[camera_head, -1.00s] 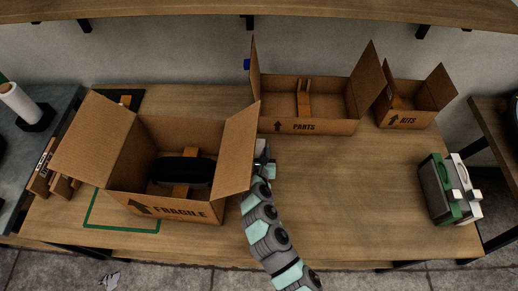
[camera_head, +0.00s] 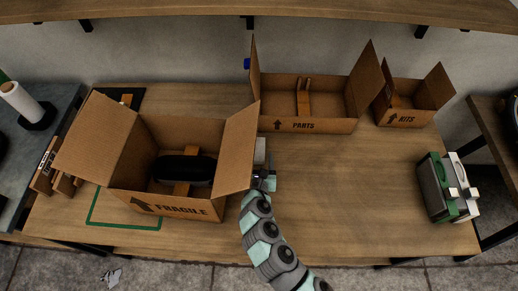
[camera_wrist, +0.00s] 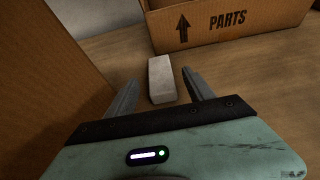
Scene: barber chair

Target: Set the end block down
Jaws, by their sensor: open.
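The end block, a pale grey-white block (camera_wrist: 161,78), rests on the table in front of the parts box. In the head view the block (camera_head: 260,151) shows just right of the fragile box's right flap. My gripper (camera_wrist: 160,77) is open, with one finger on each side of the block's near end. Gaps show between the fingers and the block. In the head view my gripper (camera_head: 264,175) is on the near side of the block, partly beside the flap.
The open fragile box (camera_head: 205,210) holds a dark rounded object (camera_head: 183,170); its flap (camera_head: 240,150) is close on my gripper's left. The parts box (camera_head: 335,125) and kits box (camera_head: 405,118) stand behind. A green-and-white case (camera_head: 450,188) stands right. The middle right table is clear.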

